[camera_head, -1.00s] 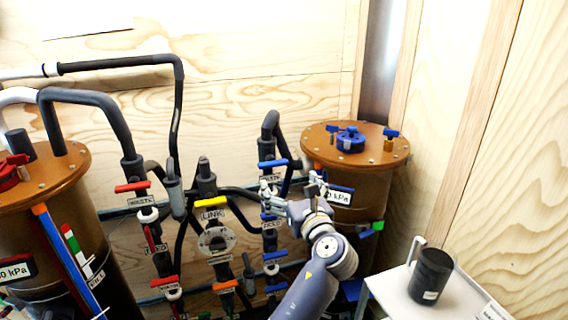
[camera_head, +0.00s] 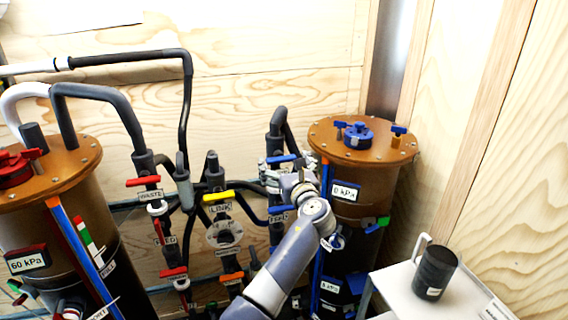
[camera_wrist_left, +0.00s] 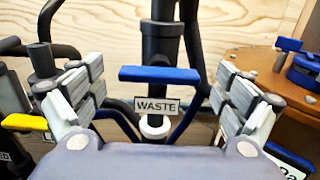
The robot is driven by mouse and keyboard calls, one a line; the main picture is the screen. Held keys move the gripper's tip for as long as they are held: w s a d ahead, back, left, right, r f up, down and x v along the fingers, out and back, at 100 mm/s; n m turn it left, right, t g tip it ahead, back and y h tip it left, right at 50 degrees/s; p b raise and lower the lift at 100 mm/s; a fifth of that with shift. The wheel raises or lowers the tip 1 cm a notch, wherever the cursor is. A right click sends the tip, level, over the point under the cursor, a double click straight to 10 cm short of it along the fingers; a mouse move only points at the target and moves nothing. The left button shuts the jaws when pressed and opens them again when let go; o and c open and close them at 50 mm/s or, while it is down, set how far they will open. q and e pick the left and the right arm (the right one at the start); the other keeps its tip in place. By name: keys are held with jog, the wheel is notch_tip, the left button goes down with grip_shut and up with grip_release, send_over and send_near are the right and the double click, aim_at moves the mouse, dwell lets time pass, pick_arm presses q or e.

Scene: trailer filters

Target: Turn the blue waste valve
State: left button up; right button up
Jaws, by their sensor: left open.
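The blue waste valve shows in the left wrist view as a flat blue handle (camera_wrist_left: 158,74) lying level across a dark vertical pipe, with a WASTE label (camera_wrist_left: 157,105) below it. In the head view the blue handle (camera_head: 282,159) is on the right-hand pipe column, partly hidden by my gripper. My left gripper (camera_head: 281,170) is open in front of it. In the left wrist view its padded fingers (camera_wrist_left: 160,92) stand on either side of the handle, apart from it, with nothing between them but the valve and pipe behind. My right gripper is not in view.
A yellow link valve (camera_head: 218,196) and a red waste valve (camera_head: 143,181) are to the left. Brown tanks stand at left (camera_head: 75,220) and right (camera_head: 350,215). A black mug (camera_head: 435,272) stands on a white surface (camera_head: 395,285) at lower right.

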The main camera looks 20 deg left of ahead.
pick_arm(q)
jog(key=c, duration=1.1)
jog(key=shift+o, duration=0.2)
jog(key=shift+n, duration=0.3)
jog(key=n+b, duration=0.1)
jog(key=n, duration=0.1)
jog(key=shift+f+n+b, duration=0.15)
jog(key=shift+n+b, duration=0.25)
jog(key=n+b, duration=0.3)
jog(key=n, duration=0.2)
jog(key=shift+s+a+n, duration=0.1)
jog(key=shift+n, duration=0.2)
jog(key=n+b, duration=0.4)
jog(key=n, duration=0.1)
jog(key=shift+f, duration=0.15)
jog(key=shift+n+b, duration=1.55)
jog(key=shift+n, duration=0.45)
